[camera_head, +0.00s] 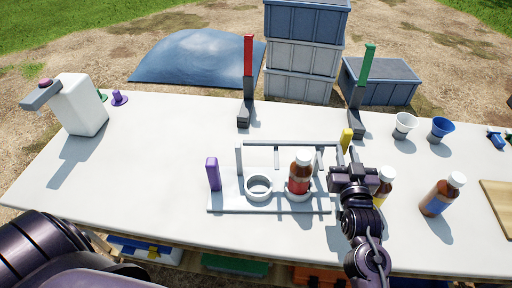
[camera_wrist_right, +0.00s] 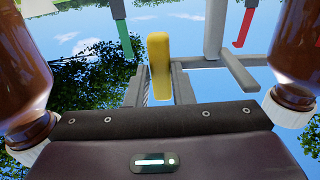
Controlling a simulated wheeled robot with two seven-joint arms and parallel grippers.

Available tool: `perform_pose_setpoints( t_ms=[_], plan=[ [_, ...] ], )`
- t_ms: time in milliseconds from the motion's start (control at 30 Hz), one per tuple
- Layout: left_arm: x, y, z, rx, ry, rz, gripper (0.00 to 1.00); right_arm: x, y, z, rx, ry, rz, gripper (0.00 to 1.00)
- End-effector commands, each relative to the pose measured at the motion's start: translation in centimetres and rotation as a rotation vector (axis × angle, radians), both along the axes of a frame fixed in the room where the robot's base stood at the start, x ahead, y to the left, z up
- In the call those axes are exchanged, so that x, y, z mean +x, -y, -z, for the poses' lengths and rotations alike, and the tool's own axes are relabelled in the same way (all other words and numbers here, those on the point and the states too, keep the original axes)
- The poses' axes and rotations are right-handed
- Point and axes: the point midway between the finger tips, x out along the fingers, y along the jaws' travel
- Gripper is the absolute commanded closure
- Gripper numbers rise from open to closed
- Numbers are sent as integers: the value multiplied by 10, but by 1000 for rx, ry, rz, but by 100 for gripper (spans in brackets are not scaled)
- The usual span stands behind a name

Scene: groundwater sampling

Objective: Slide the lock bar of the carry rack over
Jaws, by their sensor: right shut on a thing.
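The carry rack (camera_head: 226,202) is a pale base on the table. It has an empty ring holder (camera_head: 259,187) at left and a brown bottle with a red label (camera_head: 299,175) standing in the other holder. A thin grey lock bar (camera_head: 290,143) runs along the rack's back, with short tabs hanging from it. A yellow handle (camera_head: 346,139) stands by its right end. My right gripper (camera_head: 347,158) is at that handle; in the right wrist view the yellow handle (camera_wrist_right: 159,65) sits between the two fingers. My left gripper is out of view.
A purple block (camera_head: 213,174) stands at the rack's left. Brown bottles (camera_head: 386,178) (camera_head: 440,195) stand right of the rack, one close beside my right gripper. Red (camera_head: 248,60) and green (camera_head: 367,65) uprights stand behind; cups (camera_head: 404,125) are at back right. The left front table is clear.

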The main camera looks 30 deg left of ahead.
Motion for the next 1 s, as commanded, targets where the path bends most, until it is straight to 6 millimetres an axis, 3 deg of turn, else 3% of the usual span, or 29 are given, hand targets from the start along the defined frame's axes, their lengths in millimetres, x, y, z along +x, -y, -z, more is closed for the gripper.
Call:
perform_pose_setpoints(
  t_ms=[100,1000],
  plan=[
    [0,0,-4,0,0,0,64,5,11,-1,-3,1,4,100],
    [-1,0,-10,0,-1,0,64,15,32,-1,-2,1,5,100]
  ],
)
